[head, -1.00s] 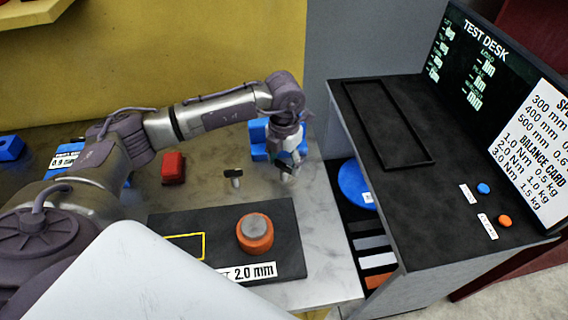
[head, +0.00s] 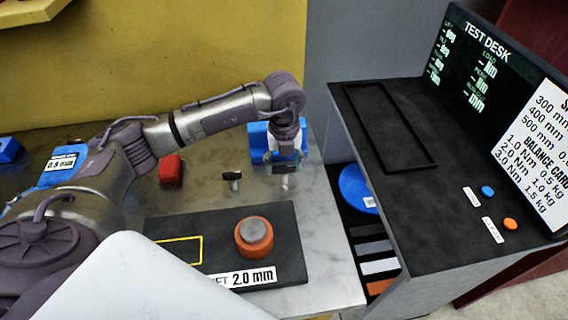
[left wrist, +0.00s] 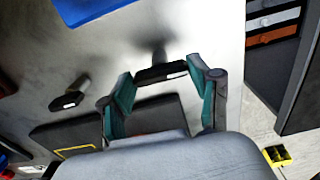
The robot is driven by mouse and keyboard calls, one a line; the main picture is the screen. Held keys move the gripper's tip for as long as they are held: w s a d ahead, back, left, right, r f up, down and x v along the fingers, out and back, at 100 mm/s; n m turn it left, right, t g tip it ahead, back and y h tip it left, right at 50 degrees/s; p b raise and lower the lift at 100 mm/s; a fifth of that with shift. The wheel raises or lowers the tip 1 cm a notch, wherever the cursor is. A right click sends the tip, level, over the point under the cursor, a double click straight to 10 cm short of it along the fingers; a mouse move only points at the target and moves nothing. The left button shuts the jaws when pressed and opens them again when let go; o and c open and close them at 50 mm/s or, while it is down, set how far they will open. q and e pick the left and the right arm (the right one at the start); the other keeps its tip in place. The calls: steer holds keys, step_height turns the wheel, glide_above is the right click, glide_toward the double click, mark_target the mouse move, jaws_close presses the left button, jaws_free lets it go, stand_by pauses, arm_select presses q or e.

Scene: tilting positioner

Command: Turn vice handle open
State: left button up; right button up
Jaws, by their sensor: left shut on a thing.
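The blue vice (head: 259,140) stands near the back right of the grey bench, partly hidden behind my left wrist. The vice handle is a short black bar with a pale mark on a metal stem. My left gripper (head: 286,163) is in front of the vice, pointing down. In the left wrist view the handle (left wrist: 160,72) lies across between the teal fingers of my left gripper (left wrist: 161,80), which is shut on its ends. A similar black-topped metal stem (head: 232,176) stands free to the left. My right gripper is not in view.
A red block (head: 171,170) sits left of the free stem. A black plate (head: 285,225) bears an orange round piece (head: 254,243) with a grey top. The test desk (head: 448,215) stands to the right across a gap holding a blue disc (head: 354,187).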

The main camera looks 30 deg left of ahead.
mark_target(284, 166)
arm_select(q)
steer(key=shift+r, duration=0.15)
stand_by(0.4)
steer(key=o, duration=1.1)
steer(key=shift+o, duration=0.2)
step_height(284, 166, up, 12)
